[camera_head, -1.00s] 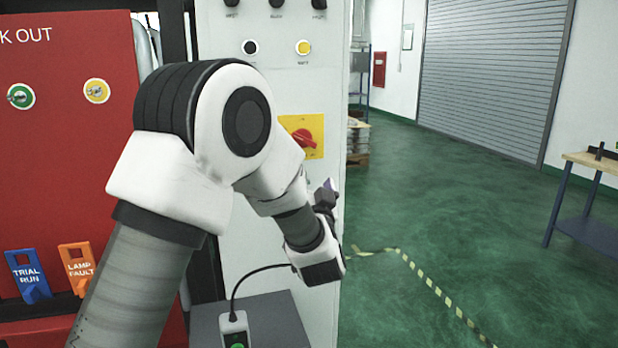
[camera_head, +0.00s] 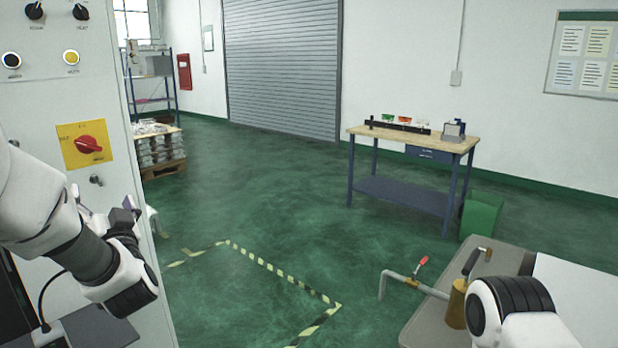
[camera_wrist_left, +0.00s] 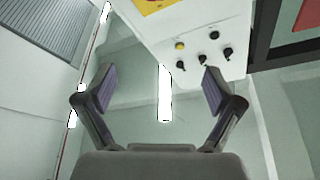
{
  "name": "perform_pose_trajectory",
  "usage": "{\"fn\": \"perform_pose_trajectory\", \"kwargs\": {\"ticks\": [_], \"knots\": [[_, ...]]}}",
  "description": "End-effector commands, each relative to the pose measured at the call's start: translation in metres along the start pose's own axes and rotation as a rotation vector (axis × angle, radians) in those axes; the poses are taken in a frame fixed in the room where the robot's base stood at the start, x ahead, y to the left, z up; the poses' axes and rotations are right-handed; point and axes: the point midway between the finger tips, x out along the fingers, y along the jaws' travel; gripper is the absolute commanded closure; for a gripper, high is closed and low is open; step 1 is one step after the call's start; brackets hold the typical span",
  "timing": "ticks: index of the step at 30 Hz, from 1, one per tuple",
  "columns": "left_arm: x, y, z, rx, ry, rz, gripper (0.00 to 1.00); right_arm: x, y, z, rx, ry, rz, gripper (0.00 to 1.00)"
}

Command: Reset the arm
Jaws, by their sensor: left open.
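My left arm (camera_head: 45,215) comes in from the left edge of the head view, in front of the light grey control cabinet. Its gripper (camera_head: 108,208) is partly hidden behind my own wrist, with bits of its purple-grey pads showing. In the left wrist view the gripper (camera_wrist_left: 158,88) is open, its two fingers wide apart with nothing between them. The cabinet front with its knobs appears beyond the fingers there. A white and black joint of my right arm (camera_head: 512,308) shows at the lower right of the head view; its gripper is out of the picture.
The control cabinet (camera_head: 95,190) with a red rotary switch (camera_head: 88,145) stands close at the left. A bench with a pipe and valve (camera_head: 410,283) is at the lower right. A wooden-topped table (camera_head: 400,137) stands farther back. The green floor between is clear.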

Motion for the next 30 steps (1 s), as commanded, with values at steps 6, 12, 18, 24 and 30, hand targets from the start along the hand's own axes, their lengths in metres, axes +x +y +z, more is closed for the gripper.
{"fn": "perform_pose_trajectory", "kwargs": {"ticks": [6,12,18,24,30], "knots": [[-0.008,0.024,0.031,0.040,-0.039,0.040,0.08,0.000,0.000,0.000,0.000,0.001,0.000,0.60],[-0.025,0.052,0.075,0.098,-0.094,0.098,0.08,0.000,0.000,0.000,0.000,0.001,0.000,0.60],[-0.061,0.089,0.139,0.187,-0.170,0.215,0.08,0.000,0.000,0.000,0.000,0.000,0.000,0.60],[-0.137,0.135,0.232,0.275,-0.318,0.451,0.08,0.000,0.000,0.000,0.000,0.000,0.000,0.60],[-0.280,0.161,0.343,0.280,-0.629,0.804,0.08,0.000,0.000,0.000,0.000,0.000,0.000,0.60]]}}
